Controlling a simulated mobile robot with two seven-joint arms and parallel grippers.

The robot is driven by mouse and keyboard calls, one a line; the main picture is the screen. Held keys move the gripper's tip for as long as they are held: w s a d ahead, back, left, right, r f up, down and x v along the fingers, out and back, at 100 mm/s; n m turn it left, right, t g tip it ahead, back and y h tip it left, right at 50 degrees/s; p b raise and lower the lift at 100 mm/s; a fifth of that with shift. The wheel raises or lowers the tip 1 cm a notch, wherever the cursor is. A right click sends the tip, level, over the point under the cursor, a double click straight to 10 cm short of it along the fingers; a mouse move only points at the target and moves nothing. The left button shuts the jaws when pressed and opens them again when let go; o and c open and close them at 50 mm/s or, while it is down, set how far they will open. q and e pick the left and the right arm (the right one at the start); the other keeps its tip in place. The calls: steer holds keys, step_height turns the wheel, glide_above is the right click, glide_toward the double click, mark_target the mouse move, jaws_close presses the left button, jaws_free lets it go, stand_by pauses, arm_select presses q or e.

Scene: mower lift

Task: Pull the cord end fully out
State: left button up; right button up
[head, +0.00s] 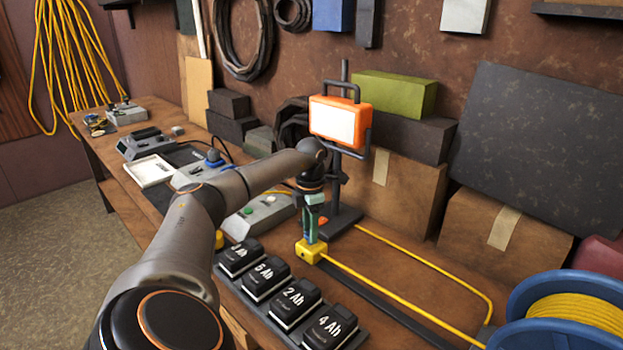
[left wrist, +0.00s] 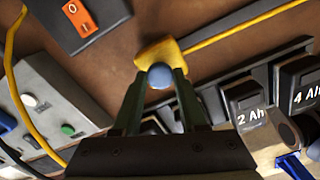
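The cord end is a yellow block (head: 311,252) on the bench, left of the blue cord reel (head: 535,325). It also shows in the left wrist view (left wrist: 155,54), with a blue ball-shaped knob (left wrist: 160,75) on it. The yellow cord (head: 400,302) runs from the block toward the reel at lower right. My left gripper (head: 312,236) points down over the block. In the left wrist view its two green fingers (left wrist: 160,84) stand on either side of the knob and appear closed on it. My right gripper is in neither view.
A row of black battery packs (head: 292,302) stands just in front of the block. An orange work lamp (head: 338,122) on a black stand is behind it. A grey box with buttons (head: 258,215) lies to the left. Cardboard boxes (head: 395,190) line the wall.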

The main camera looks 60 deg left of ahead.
arm_select(q)
steer(key=o, duration=0.5)
steer(key=shift+a, duration=0.35)
steer(key=shift+c, duration=0.2)
steer(key=shift+d, duration=0.1)
step_height(320, 180, up, 13)
steer(key=shift+f+p, duration=0.2)
steer(key=shift+p, duration=0.2)
steer(key=shift+s, duration=0.1)
